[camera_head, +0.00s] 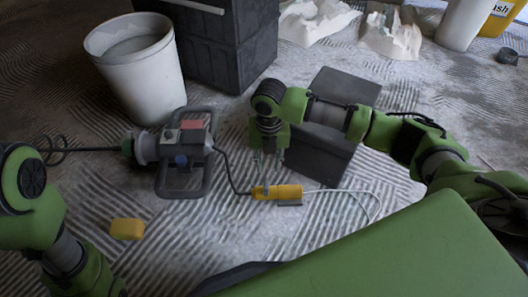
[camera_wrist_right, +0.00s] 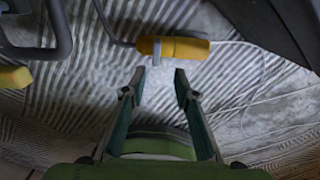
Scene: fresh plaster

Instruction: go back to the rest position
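My right gripper (camera_head: 268,160) hangs down in the middle of the head view, just behind a yellow device with a cable at each end (camera_head: 277,192). In the right wrist view the two fingers of this gripper (camera_wrist_right: 158,75) stand apart with nothing between them. The yellow device (camera_wrist_right: 172,48) lies on the floor beyond the fingertips there. My left arm comes in at the lower left of the head view, and its gripper is out of the picture.
A mixer with a frame handle (camera_head: 205,165), a white bucket (camera_head: 135,72) and a yellow block (camera_head: 127,229) are on the ridged floor at left. A dark box (camera_head: 318,157) stands beside my right arm. A black crate (camera_head: 225,45) and white rubble (camera_head: 392,37) are behind.

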